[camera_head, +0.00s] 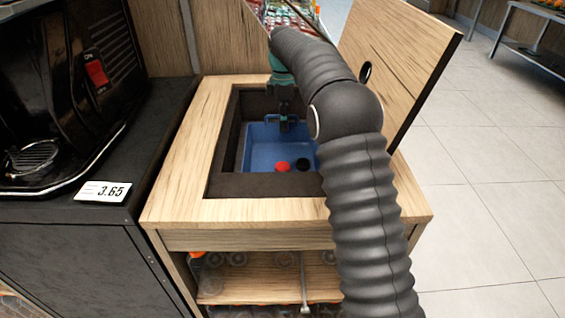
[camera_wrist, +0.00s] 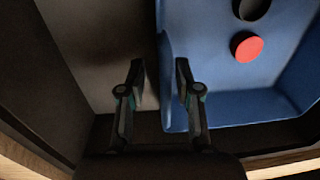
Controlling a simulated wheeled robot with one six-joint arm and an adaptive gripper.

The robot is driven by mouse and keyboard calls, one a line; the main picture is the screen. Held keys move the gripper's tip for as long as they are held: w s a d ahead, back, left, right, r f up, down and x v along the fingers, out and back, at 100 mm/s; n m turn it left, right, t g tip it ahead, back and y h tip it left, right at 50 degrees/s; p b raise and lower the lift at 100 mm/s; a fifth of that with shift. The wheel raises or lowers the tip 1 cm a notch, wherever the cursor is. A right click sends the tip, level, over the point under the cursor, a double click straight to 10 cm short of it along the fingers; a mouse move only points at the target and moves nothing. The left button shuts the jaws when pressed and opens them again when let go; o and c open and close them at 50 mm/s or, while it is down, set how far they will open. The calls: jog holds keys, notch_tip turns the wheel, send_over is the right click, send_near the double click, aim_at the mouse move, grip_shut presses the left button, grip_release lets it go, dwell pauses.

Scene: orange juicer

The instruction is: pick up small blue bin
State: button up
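The small blue bin (camera_head: 262,152) sits in the dark recess of a wooden cabinet. It also shows in the wrist view (camera_wrist: 215,75), with a red round thing (camera_wrist: 247,47) and a black round thing (camera_wrist: 250,8) inside. My gripper (camera_head: 287,124) reaches down into the recess at the bin's far wall. In the wrist view my gripper (camera_wrist: 160,68) is open, its fingers apart with the bin's wall edge between them. The right finger overlaps the bin's inside and the left finger is outside it. Whether either finger touches the wall cannot be told.
The recess has a wooden rim (camera_head: 255,211) around it. A raised wooden lid (camera_head: 395,60) stands at the right. A black machine (camera_head: 65,80) stands on the dark counter at the left, near a price tag (camera_head: 103,191).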

aim_at(284, 138)
jog(key=shift+s+d+f, duration=0.1)
jog(key=shift+s+f, duration=0.1)
jog(key=shift+f, duration=1.5)
grip_shut()
jog(key=shift+r, duration=0.1)
